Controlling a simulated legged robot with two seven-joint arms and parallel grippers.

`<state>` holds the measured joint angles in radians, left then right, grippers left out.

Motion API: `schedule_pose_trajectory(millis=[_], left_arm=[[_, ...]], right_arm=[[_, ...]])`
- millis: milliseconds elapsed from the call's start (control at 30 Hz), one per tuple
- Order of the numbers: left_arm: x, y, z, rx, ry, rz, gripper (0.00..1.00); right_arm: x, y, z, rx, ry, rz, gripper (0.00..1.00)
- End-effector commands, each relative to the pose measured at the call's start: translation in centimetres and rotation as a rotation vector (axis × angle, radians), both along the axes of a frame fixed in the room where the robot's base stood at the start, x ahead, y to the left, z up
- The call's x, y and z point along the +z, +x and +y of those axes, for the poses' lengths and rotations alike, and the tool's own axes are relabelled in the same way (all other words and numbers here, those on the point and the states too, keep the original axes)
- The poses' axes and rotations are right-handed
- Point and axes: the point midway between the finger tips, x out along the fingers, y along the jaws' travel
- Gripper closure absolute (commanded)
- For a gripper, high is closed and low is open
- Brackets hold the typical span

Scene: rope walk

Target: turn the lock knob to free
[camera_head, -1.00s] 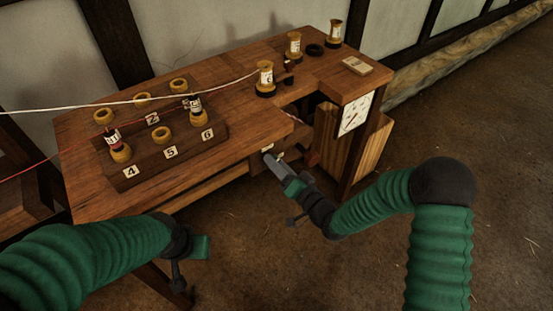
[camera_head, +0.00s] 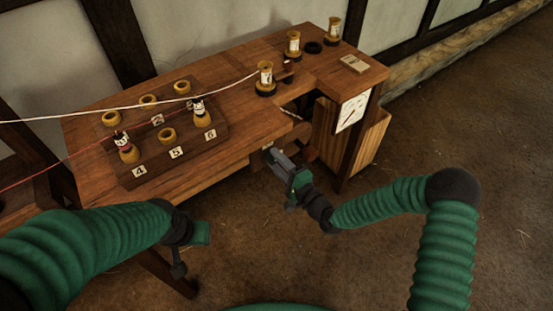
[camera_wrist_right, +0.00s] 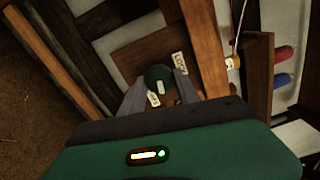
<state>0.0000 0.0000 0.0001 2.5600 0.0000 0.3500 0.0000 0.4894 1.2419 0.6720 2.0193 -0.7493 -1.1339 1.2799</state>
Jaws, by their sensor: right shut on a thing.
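The lock knob (camera_wrist_right: 157,76) shows in the right wrist view as a dark green round knob with a white mark on its face. A label reading LOCK (camera_wrist_right: 181,64) is beside it, and a second small label (camera_wrist_right: 153,99), partly hidden and hard to read, is on its near side. My right gripper (camera_wrist_right: 160,86) is shut on the knob, one finger on each side. In the head view my right gripper (camera_head: 270,156) is at the bench's front, below the top, and the knob is hidden there. My left gripper (camera_head: 198,234) is away from the knob at the lower left; its fingers are unclear.
The wooden bench (camera_head: 230,140) carries a numbered block (camera_head: 188,150) with several rings and bobbins. A bobbin (camera_head: 265,80) with a white cord stands farther right. A dial (camera_head: 352,111) is on the bench's right end. The floor in front is clear.

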Motion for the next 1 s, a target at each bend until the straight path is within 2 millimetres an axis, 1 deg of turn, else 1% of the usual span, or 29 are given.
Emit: schedule_pose_trajectory(millis=[33, 333, 900, 933, 1000], left_arm=[[0.15, 0.01, 0.0, 0.0, 0.0, 0.0, 0.64], [0.38, 0.0, 0.0, 0.0, 0.0, 0.0, 0.64], [0.4, 0.0, 0.0, 0.0, 0.0, 0.0, 0.64], [0.4, 0.0, 0.0, 0.0, 0.0, 0.0, 0.64], [0.4, 0.0, 0.0, 0.0, 0.0, 0.0, 0.64]], right_arm=[[-0.17, 0.15, -0.34, -0.008, 0.022, 0.022, 1.0], [-0.36, 0.15, -0.33, -0.008, 0.125, 0.097, 1.0], [-0.51, 0.1, -0.33, -0.007, 0.147, 0.117, 1.0], [-0.5, 0.1, -0.32, -0.007, 0.147, 0.117, 0.58], [-0.46, 0.09, -0.27, -0.007, 0.148, 0.117, 0.49]])
